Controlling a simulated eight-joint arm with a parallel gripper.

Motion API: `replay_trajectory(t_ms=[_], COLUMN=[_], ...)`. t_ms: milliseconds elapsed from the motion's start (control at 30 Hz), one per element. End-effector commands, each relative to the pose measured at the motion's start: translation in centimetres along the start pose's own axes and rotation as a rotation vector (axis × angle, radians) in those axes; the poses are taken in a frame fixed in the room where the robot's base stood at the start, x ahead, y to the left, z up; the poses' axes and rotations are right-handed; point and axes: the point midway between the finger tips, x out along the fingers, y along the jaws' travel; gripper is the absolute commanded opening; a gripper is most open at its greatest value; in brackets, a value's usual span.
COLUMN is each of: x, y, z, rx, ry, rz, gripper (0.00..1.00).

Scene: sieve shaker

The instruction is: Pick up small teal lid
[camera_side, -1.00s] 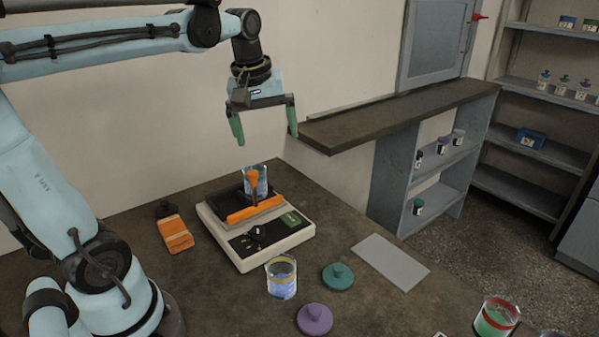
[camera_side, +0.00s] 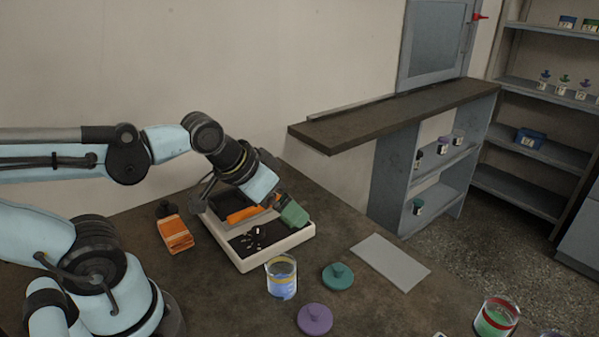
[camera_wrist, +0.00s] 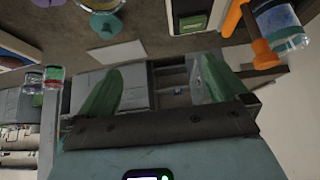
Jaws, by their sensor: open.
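The small teal lid (camera_side: 338,277) lies on the table with its knob up, between a beaker and a grey flat sheet. It also shows near the top edge of the wrist view (camera_wrist: 105,20). A purple lid (camera_side: 315,319) lies in front of it. My gripper (camera_wrist: 160,68) is open, with both green fingers apart and nothing between them. In the side view it is tilted over the shaker, behind and left of the teal lid and clear of it. One green finger shows there; the other is hidden.
The shaker (camera_side: 283,243) sits under my arm. A beaker with blue contents (camera_side: 282,284) stands left of the teal lid. The grey sheet (camera_side: 390,262) lies to its right. A red-rimmed beaker (camera_side: 495,318) stands front right.

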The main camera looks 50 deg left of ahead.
Motion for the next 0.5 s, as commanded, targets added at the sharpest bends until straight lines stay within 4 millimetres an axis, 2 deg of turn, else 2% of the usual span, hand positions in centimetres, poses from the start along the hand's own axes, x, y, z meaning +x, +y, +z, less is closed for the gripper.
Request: replay_trajectory(t_ms=[33,100,367,500], x=[-0.01,-0.01,0.01,0.37], y=[-0.01,-0.02,0.02,0.81], z=[-0.01,-0.01,-0.04,-0.39], rx=[-0.001,-0.001,0.003,0.078], ry=[0.000,-0.001,-0.004,-0.041], rz=[0.000,0.000,0.001,0.034], gripper=[1.00,0.94,0.94,0.94])
